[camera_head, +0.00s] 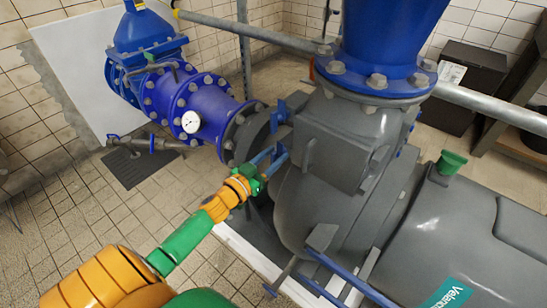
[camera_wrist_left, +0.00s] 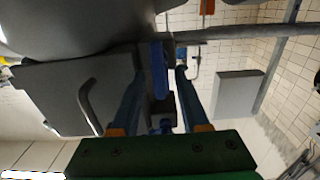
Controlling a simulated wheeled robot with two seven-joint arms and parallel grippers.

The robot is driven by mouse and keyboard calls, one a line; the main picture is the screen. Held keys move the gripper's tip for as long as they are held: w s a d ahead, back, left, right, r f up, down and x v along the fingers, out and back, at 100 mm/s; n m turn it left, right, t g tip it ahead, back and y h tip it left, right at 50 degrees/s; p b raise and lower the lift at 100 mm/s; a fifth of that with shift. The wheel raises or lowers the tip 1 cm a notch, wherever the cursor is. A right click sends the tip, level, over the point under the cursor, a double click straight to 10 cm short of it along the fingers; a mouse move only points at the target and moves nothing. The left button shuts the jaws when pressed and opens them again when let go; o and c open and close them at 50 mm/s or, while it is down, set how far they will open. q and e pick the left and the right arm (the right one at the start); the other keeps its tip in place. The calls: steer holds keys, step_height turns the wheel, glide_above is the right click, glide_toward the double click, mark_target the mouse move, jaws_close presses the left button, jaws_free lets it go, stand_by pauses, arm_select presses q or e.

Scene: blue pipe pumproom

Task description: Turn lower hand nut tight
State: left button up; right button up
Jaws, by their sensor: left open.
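The grey pump housing (camera_head: 325,160) fills the middle of the head view. Small blue fittings (camera_head: 279,112) stick out on its left side, beside the blue pipe flange. My left gripper (camera_head: 279,153) is open, with its two blue fingers close to the housing below those fittings. In the left wrist view the open fingers (camera_wrist_left: 160,75) reach away from the camera, and a blue bar-shaped part (camera_wrist_left: 159,68) shows between them with a dark block beside it. I cannot tell for certain which part is the lower hand nut, or whether a finger touches it.
A blue pipe with a white gauge (camera_head: 191,122) runs left of the pump. A blue vertical pipe (camera_head: 385,35) rises above it. A grey rail (camera_head: 480,103) crosses behind. The tiled floor (camera_head: 95,205) at left is mostly clear.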

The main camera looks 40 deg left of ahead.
arm_select(q)
jaws_close()
arm_select(e)
steer(key=shift+w+d, duration=0.15)
